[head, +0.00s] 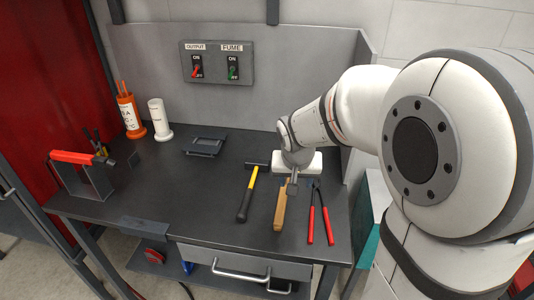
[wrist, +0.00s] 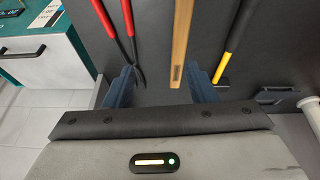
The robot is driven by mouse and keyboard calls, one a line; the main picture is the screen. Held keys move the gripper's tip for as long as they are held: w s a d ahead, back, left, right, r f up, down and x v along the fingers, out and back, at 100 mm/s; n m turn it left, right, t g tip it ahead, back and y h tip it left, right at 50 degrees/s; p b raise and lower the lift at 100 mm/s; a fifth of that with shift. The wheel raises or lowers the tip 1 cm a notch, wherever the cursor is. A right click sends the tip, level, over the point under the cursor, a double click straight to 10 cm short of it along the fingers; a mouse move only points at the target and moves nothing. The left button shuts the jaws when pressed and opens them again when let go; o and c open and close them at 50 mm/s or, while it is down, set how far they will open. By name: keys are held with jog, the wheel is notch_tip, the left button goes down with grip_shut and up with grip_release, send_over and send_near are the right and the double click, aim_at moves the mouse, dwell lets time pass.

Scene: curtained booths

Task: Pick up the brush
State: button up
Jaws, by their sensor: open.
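The brush (head: 280,207) lies on the workbench between a yellow-handled hammer and a red-handled tool. Only its long wooden body shows clearly. In the wrist view its wooden strip (wrist: 181,42) runs from the top edge down to between the fingers, nearer the right finger. No bristles can be made out. My gripper (head: 292,187) is at the brush's far end, over the bench. In the wrist view my gripper (wrist: 162,76) is open, with one blue finger on each side of the wood and gaps between. Its height above the brush is hard to tell.
The hammer (head: 247,196) lies close left and the red-handled tool (head: 320,217) close right. A switch panel (head: 217,62) is on the back wall.

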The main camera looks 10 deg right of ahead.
send_over(284, 196)
jog(key=shift+m, duration=0.4)
notch_tip(284, 196, down, 6)
jog(key=shift+f+b, duration=0.2)
jog(key=shift+b, duration=0.2)
jog(key=shift+w+f, duration=0.25)
jog(key=shift+f, duration=0.05)
jog(key=shift+t, duration=0.3)
jog(key=x, duration=0.7)
jog(key=shift+a+f+p, duration=0.1)
jog(key=shift+f+p, duration=0.1)
jog(key=shift+p, duration=0.1)
jog(key=shift+c, duration=0.3)
grip_shut()
